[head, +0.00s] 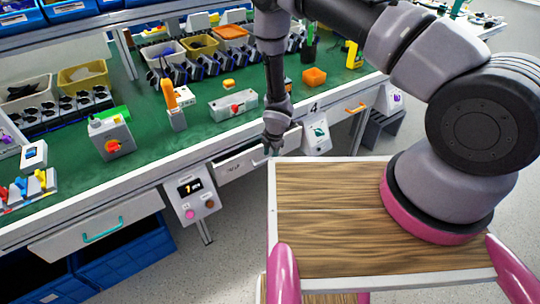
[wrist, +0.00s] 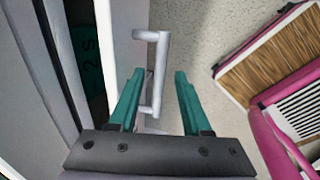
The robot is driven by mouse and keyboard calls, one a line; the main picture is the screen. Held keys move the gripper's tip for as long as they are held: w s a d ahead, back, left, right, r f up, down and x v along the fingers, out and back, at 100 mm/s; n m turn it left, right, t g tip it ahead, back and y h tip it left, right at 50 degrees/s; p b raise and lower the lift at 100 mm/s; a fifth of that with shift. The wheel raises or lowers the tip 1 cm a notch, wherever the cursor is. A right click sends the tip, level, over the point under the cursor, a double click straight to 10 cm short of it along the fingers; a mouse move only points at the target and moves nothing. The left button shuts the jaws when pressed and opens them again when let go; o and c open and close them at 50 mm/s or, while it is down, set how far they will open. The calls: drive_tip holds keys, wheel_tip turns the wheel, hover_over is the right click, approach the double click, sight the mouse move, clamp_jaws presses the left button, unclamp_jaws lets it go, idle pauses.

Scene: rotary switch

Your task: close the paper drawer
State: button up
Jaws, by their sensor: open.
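The white drawer (head: 256,158) under the middle of the bench stands partly pulled out, with a small label on its front that I cannot read clearly. I take it to be the paper drawer. Its white front (wrist: 125,40) and pale bar handle (wrist: 164,62) show in the wrist view. My gripper (head: 271,148) is at the drawer's right part in the head view.
A control box (head: 191,193) with buttons hangs left of the drawer. Drawers with a teal handle (head: 103,230) and an orange handle (head: 355,109) flank it. A rotary switch box (head: 113,140) and other parts stand on the green bench top (head: 165,155). Grey floor (head: 235,235) is clear below.

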drive_tip(key=shift+f, duration=0.1)
clamp_jaws()
idle(1.4)
